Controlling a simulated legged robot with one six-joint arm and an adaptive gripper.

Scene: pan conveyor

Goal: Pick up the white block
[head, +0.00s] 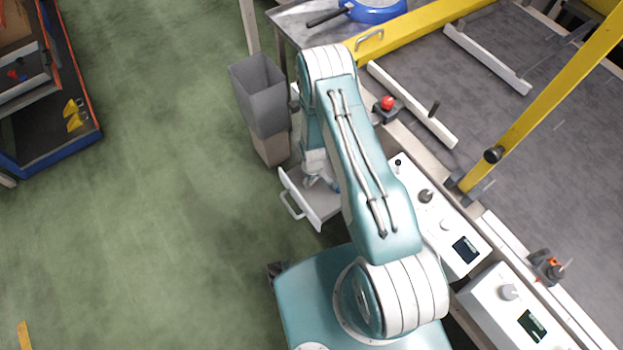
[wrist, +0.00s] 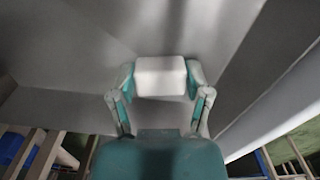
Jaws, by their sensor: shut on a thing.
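The white block (wrist: 161,77) sits between the two fingers of my gripper (wrist: 160,82) in the wrist view. A finger touches it on its left and on its right side, so my gripper is shut on it. Grey walls and a grey surface lie behind the block. I cannot tell whether the block rests on that surface or is clear of it. In the head view my gripper (head: 318,180) is low, at an open drawer (head: 308,200) with a white handle. My arm hides much of the drawer's inside, and the block cannot be made out there.
A grey bin (head: 260,95) stands behind the drawer. A conveyor (head: 540,140) with yellow frame bars lies to the right, fronted by control boxes (head: 445,215). A blue pan (head: 375,10) is at the top. The green floor (head: 150,200) on the left is mostly free.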

